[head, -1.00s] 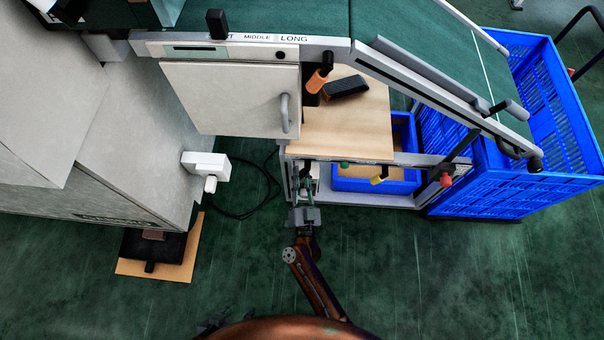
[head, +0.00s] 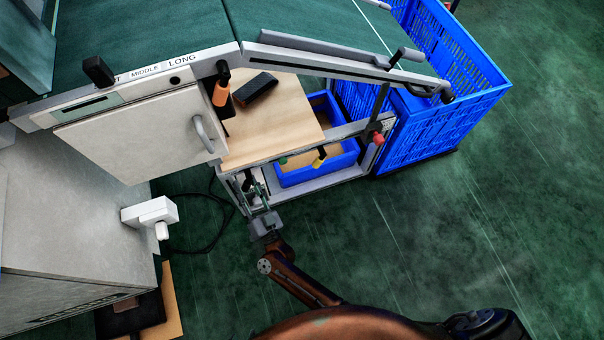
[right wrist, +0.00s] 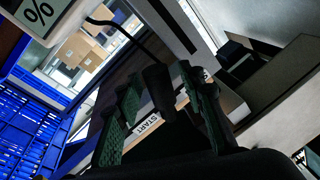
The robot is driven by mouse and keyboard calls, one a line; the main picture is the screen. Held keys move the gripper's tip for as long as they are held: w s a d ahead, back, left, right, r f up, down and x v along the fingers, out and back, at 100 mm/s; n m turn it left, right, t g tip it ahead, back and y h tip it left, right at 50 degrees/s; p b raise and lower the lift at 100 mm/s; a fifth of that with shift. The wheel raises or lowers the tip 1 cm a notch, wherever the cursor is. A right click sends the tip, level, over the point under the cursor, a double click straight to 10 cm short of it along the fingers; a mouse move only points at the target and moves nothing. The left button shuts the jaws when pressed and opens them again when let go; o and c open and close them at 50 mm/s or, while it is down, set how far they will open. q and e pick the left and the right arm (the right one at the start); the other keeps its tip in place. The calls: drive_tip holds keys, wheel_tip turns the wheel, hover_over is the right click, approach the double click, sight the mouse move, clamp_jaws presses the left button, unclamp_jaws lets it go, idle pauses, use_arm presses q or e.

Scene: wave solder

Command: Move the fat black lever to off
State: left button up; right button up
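My right gripper (head: 258,192) is at the lower left end of the bench frame, by small dark parts that I cannot tell apart in the head view. In the right wrist view its two ridged fingers (right wrist: 163,108) stand apart. A fat black lever (right wrist: 157,82) shows between them, its lower part dark and partly hidden. A gap shows beside the left finger; the right finger is close to the lever, and I cannot tell whether it touches. A START label (right wrist: 149,129) lies behind the fingers. No off label is readable. My left gripper is not in view.
A white cabinet door with a grey handle (head: 203,134) is left of the wooden board (head: 285,117). A blue crate (head: 440,125) stands right. A white socket box (head: 148,212) is lower left. Open floor lies lower right.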

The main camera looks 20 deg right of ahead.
use_arm(q)
drive_tip(key=shift+r, duration=0.1)
use_arm(e)
drive_tip(key=n, duration=0.1)
drive_tip(key=d+n+p, duration=0.1)
drive_tip(key=shift+n+y, duration=0.3)
drive_tip(key=shift+n, duration=0.1)
drive_tip(key=s+d+n+g+p, duration=0.2)
drive_tip(key=s+d+n+p, duration=0.35)
drive_tip(key=s+n, duration=0.25)
use_arm(q)
drive_tip(key=w+r+t+p, duration=0.1)
drive_tip(key=r+p, duration=0.5)
drive_tip(key=r, duration=0.6)
drive_tip(key=w+r+t+p, duration=0.1)
drive_tip(key=w+r+p, duration=0.3)
drive_tip(key=r, duration=0.7)
drive_tip(key=shift+w+r+t+p, duration=0.2)
drive_tip(key=shift+r+t+p, duration=0.15)
drive_tip(key=shift+p, duration=0.9)
use_arm(e)
drive_tip(key=s+d+f+g, duration=0.3)
drive_tip(key=s+d+f, duration=0.3)
drive_tip(key=s, duration=0.3)
drive_tip(key=s+d+f+g, duration=0.3)
drive_tip(key=s+d+f, duration=0.4)
drive_tip(key=s, duration=0.1)
drive_tip(key=shift+s+f+m+g, duration=0.35)
drive_tip(key=shift+m+g, duration=0.05)
